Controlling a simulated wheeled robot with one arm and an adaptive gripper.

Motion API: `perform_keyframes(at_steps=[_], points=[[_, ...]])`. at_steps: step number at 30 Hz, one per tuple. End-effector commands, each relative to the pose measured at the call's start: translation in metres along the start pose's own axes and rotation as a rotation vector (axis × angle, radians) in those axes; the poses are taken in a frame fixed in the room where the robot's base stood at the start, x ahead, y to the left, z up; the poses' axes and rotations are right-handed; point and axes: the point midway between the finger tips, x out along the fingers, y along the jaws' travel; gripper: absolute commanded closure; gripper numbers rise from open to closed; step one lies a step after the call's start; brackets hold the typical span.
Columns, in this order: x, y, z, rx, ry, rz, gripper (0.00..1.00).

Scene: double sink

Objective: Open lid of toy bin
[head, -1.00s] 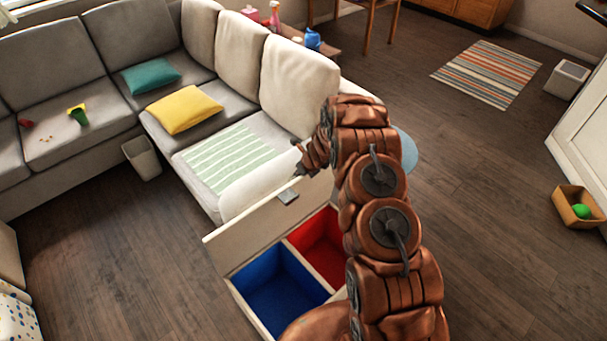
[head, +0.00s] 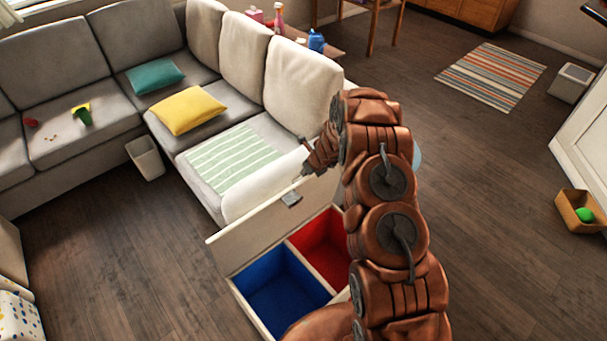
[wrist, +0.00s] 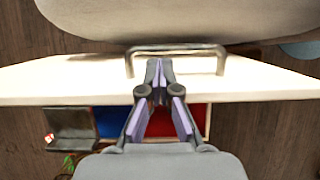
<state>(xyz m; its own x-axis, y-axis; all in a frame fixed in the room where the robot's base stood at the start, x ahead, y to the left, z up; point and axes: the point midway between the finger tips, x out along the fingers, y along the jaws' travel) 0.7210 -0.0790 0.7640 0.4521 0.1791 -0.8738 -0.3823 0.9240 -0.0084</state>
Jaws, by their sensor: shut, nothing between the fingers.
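The toy bin (head: 262,325) stands on the floor with its blue compartment (head: 275,288) and red compartment (head: 322,243) uncovered. Its cream lid (head: 250,236) is raised on the sofa side and looks close to upright. A metal handle (wrist: 178,50) shows on the lid's far side in the wrist view. My gripper (head: 304,172) is over the lid's top edge, and its fingers are shut and empty. In the wrist view the fingertips (wrist: 159,66) overlap the lid just below the handle; I cannot tell if they touch.
The grey sofa (head: 160,110) stands close behind the lid, with a striped cloth (head: 228,160) and a yellow pillow (head: 185,110). A small grey bin (head: 146,158) is on the floor at left. Open floor lies at right, with a tan box (head: 578,212) holding a green ball.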

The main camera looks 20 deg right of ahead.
Motion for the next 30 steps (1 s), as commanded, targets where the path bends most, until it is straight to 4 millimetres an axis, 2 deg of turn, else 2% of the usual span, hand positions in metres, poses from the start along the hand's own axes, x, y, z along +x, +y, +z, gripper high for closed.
perform_keyframes(at_steps=[18,24,30], points=[[-0.075,-0.001,0.001,-0.001,-0.003,-0.001,1.00],[-0.087,0.000,0.000,0.001,-0.001,0.000,1.00],[-0.091,0.000,-0.001,0.001,0.000,0.001,1.00]])
